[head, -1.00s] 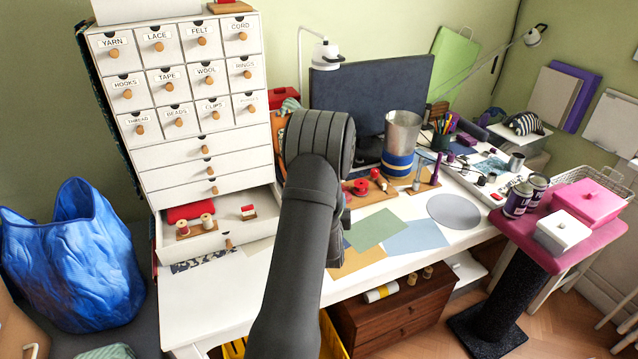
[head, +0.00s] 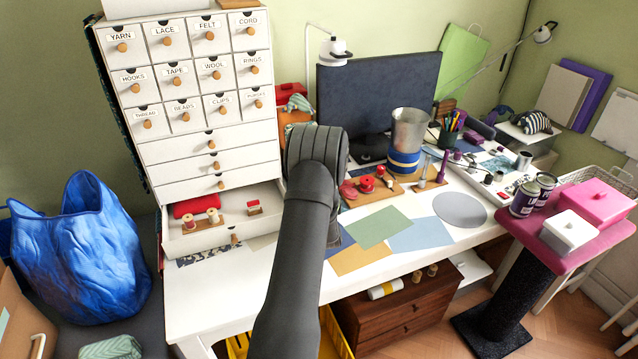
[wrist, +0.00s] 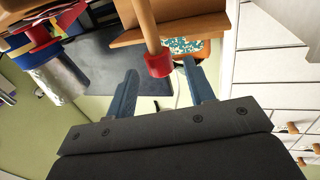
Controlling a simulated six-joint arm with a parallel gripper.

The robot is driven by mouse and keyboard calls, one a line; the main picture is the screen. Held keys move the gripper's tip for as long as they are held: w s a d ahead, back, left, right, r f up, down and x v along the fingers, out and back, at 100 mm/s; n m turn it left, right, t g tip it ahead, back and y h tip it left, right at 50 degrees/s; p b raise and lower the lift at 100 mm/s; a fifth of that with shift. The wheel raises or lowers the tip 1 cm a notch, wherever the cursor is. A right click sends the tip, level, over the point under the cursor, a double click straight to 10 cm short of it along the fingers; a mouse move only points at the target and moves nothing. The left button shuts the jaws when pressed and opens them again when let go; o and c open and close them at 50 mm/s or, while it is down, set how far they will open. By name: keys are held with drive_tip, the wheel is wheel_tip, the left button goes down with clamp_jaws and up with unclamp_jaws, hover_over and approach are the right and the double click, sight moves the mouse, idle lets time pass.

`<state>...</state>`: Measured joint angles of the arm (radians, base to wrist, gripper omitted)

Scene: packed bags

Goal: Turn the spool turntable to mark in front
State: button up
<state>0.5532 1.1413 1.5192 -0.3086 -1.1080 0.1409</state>
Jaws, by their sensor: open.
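Red spools (head: 366,183) stand on a wooden board (head: 352,202) on the white desk, right of my arm in the head view. I cannot tell for certain which piece is the spool turntable, and I see no clear mark. In the wrist view a wooden post with a red tip (wrist: 157,64) reaches down from the top, beside a wooden board (wrist: 200,28). My gripper (wrist: 160,78) is open, with the red tip appearing between its blue-grey fingers. I cannot tell whether they touch it. In the head view my own arm hides the gripper.
The white drawer cabinet (head: 207,138) stands left of my arm, with its bottom drawer (head: 205,238) pulled out. A metal bucket with a blue band (head: 408,130) and a dark monitor (head: 350,95) stand behind the spools. Flat coloured sheets (head: 378,228) lie in front.

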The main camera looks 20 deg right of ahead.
drive_tip(key=shift+x, duration=2.05)
drive_tip(key=shift+c, duration=0.2)
clamp_jaws()
